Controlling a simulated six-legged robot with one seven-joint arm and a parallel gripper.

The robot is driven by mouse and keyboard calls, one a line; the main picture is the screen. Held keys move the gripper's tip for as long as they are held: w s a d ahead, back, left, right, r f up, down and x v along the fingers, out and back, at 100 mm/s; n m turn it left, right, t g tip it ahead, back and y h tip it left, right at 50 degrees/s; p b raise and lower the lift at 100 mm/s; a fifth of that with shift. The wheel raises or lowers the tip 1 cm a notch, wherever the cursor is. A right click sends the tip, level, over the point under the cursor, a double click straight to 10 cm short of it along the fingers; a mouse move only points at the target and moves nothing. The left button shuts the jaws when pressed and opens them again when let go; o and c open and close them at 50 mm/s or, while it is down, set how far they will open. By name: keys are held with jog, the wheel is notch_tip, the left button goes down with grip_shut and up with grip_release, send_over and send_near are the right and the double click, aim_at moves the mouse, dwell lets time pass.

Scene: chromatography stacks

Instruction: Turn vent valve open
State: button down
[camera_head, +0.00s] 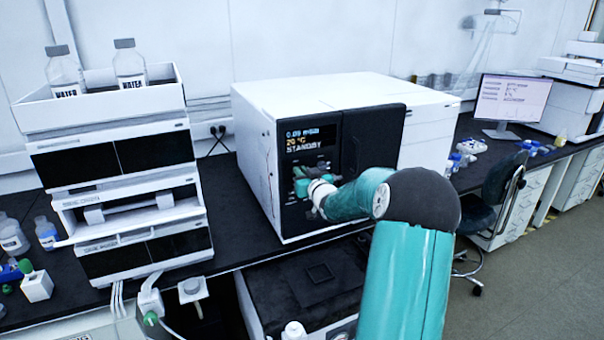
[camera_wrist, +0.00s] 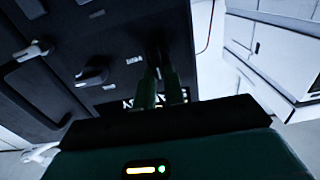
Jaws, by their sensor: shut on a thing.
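The vent valve sits on the black front panel (camera_head: 292,155) of the white instrument, below a display reading STANDBY. My gripper (camera_head: 304,184) is at this panel in the head view, partly hidden by my own wrist. In the wrist view my gripper's fingers (camera_wrist: 159,86) are close together and shut on the valve's handle, which they and the shade hide. Another grey knob (camera_wrist: 92,75) shows beside the fingers, apart from them, and a pale knob (camera_wrist: 33,49) lies further left. The labels are too small and dark to read, and the valve's angle cannot be told.
A stack of white modules (camera_head: 130,192) with two water bottles on top stands left of the instrument. A dark door (camera_head: 372,140) is right of the panel. A monitor (camera_head: 512,100) and a chair (camera_head: 500,190) are further right. A black-topped unit (camera_head: 305,290) is below the bench front.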

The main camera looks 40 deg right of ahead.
jog(key=m, duration=0.6)
jog(key=d+f+m, duration=0.1)
jog(key=m, duration=1)
jog(key=shift+s+d+f+m, duration=0.2)
jog(key=shift+d+m, duration=0.05)
jog(key=shift+m, duration=0.05)
dwell(0.5)
jog(key=c, duration=1.5)
grip_release()
